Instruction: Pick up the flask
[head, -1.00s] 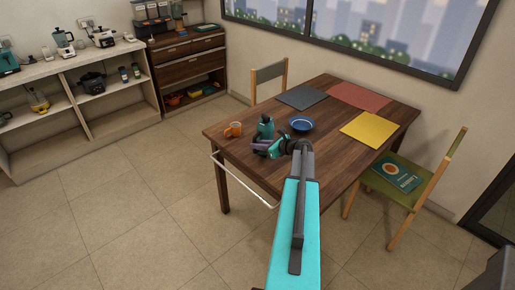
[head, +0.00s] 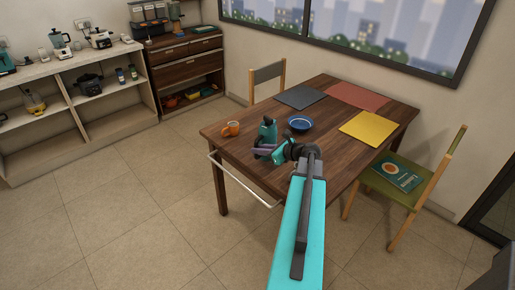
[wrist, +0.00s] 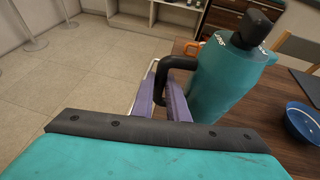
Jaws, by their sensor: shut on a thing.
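The flask (head: 267,131) is teal with a black lid, upright at the table's near left part, between the orange mug and the blue bowl. In the wrist view, the flask (wrist: 228,82) fills the right of centre, with its black loop handle on its left side. My gripper (wrist: 161,100) has its purple fingers closed on that handle. In the head view, my gripper (head: 262,151) is at the flask's near side. The flask's base is hidden, so I cannot tell whether it touches the table.
The wooden table (head: 228,140) also bears an orange mug (head: 231,129), a blue bowl (head: 300,123) and grey, red and yellow placemats. A green chair (head: 410,190) stands at the right, another chair (head: 268,82) behind. Shelves line the left wall. The floor at left is clear.

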